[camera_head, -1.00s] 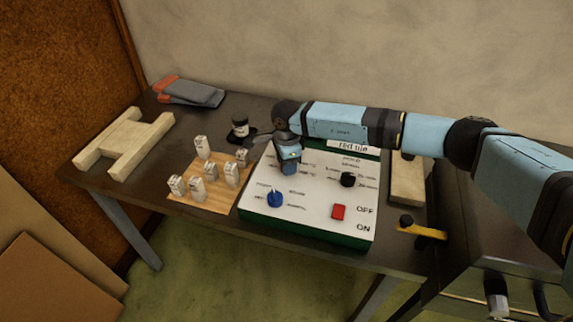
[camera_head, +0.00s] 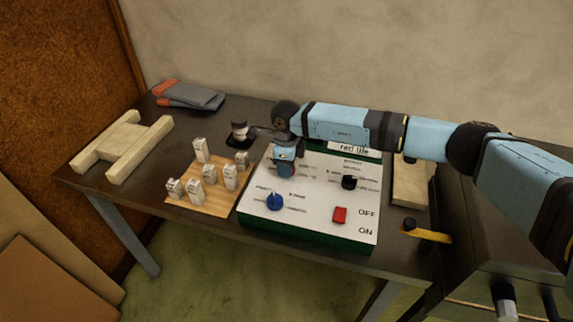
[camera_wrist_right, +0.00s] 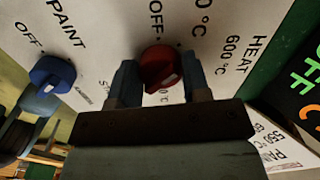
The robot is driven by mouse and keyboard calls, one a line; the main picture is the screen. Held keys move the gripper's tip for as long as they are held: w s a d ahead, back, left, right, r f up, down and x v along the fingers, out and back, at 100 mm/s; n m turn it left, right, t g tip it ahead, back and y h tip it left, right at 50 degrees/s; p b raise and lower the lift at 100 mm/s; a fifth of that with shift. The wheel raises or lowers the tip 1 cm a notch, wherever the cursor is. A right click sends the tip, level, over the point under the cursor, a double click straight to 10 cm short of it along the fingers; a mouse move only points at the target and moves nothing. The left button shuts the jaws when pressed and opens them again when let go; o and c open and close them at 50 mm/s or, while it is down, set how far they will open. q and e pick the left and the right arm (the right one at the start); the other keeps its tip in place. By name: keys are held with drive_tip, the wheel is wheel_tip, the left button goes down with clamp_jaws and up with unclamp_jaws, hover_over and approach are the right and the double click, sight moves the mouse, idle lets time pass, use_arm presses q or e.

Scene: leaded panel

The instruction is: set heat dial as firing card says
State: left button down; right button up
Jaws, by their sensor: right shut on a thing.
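The control panel (camera_head: 310,215) is a white-faced box with green sides on the table. My right gripper (camera_head: 285,168) is over its upper left and hides the heat dial in the head view. In the right wrist view the heat dial is a red knob (camera_wrist_right: 160,66) with a pale mark, and my right gripper (camera_wrist_right: 160,75) is shut on it. OFF, 600 °C and HEAT are printed around it. A white card (camera_wrist_right: 280,145) at the right reads PAINT and 550 °C, partly cut off. My left gripper is not in view.
A blue knob (camera_head: 274,202), black knob (camera_head: 349,182) and red switch (camera_head: 340,215) share the panel. Several small pale blocks stand on a wooden board (camera_head: 190,205) to its left.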

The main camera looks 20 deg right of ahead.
drive_tip(key=o, duration=0.9)
wheel_tip(320, 180, up, 14)
drive_tip(key=shift+f+b, duration=0.1)
drive_tip(key=shift+b, duration=0.65)
